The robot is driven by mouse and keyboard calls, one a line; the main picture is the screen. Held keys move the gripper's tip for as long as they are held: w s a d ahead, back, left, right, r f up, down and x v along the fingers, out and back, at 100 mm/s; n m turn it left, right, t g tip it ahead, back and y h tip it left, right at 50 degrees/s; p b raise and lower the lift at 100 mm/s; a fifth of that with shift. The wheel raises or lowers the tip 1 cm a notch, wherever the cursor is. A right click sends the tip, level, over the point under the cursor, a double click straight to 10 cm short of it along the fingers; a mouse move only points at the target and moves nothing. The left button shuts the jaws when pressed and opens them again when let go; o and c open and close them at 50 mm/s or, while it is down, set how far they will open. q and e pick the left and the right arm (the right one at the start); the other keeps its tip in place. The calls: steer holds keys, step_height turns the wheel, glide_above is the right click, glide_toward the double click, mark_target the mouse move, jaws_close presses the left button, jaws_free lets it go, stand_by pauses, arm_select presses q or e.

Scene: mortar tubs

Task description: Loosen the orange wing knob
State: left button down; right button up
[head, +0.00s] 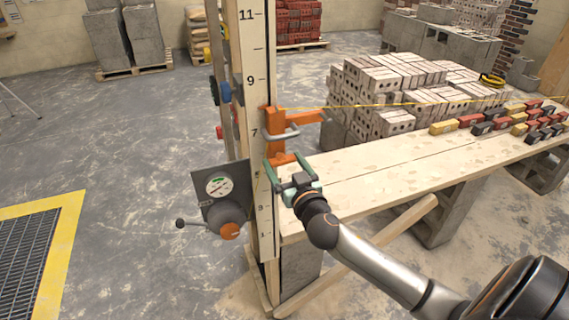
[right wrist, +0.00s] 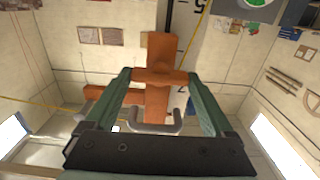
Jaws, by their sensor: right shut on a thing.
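An upright pale wooden gauge pole (head: 255,100) carries black numbers and an orange bracket (head: 275,122) with a bent grey handle (head: 281,135). Below the handle, an orange wing knob (head: 283,159) shows partly between the green fingers of my right gripper (head: 286,166). In the right wrist view, the fingers (right wrist: 160,78) lie against both ends of the knob's short crossbar (right wrist: 160,76). The gripper is shut on it. The grey handle (right wrist: 157,128) shows nearer the gripper body. The knob's seat on the pole is hidden. My left gripper is not in view.
A grey panel with a dial (head: 219,186) and an orange-capped lever unit (head: 228,214) stands left of the pole. A plank bench (head: 370,160) extends right, with stacked bricks (head: 385,95) behind it. A yellow line (head: 400,104) runs across. The floor at left is mostly clear.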

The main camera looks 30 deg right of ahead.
steer(key=n, duration=0.3)
steer(key=shift+n, duration=0.4)
steer(key=n, duration=1)
steer(key=shift+a+f, duration=0.1)
steer(key=shift+n, duration=2)
steer(key=o, duration=1.1)
